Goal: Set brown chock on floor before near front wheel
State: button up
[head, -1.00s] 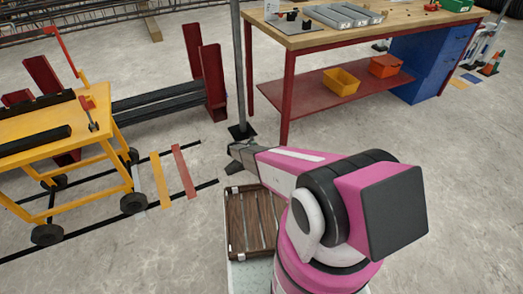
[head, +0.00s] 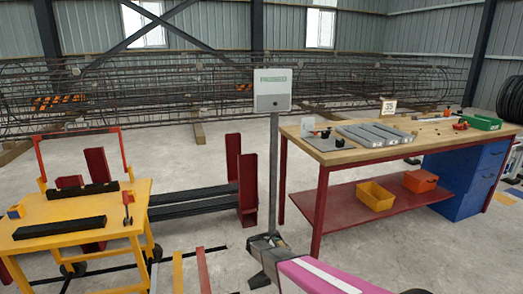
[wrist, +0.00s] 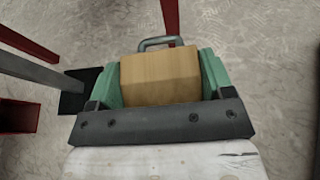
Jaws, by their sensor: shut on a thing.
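The brown chock (wrist: 160,76) is a tan-brown block with a grey handle at its far side. In the wrist view it sits between the two green fingers of my gripper (wrist: 160,80), which is shut on it. My gripper also shows at the bottom of the head view (head: 260,262), in front of the grey post's foot; the chock cannot be made out there. The yellow cart (head: 120,213) stands at the left.
A grey post (head: 273,175) carries a white box. To its right is a workbench (head: 350,155) with red legs. Dark bars lie between red uprights (head: 247,182) behind the cart.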

jog(key=s+d+r+n+t, duration=0.1)
jog(key=s+r, duration=0.6)
jog(key=r, duration=0.9)
jog(key=s+d+r+n+t+y, duration=0.1)
jog(key=s+d+r, duration=0.3)
jog(key=r, duration=1.2)
jog(key=s+d+r+n+t+y, duration=0.1)
jog(key=s+d+r, duration=0.2)
jog(key=s+r, duration=0.6)
notch_tip(320, 180, up, 7)
jog(key=shift+s+d+n, duration=0.15)
jog(key=shift+s+n, duration=0.15)
jog(key=shift+s, duration=0.05)
jog(key=shift+t, duration=0.3)
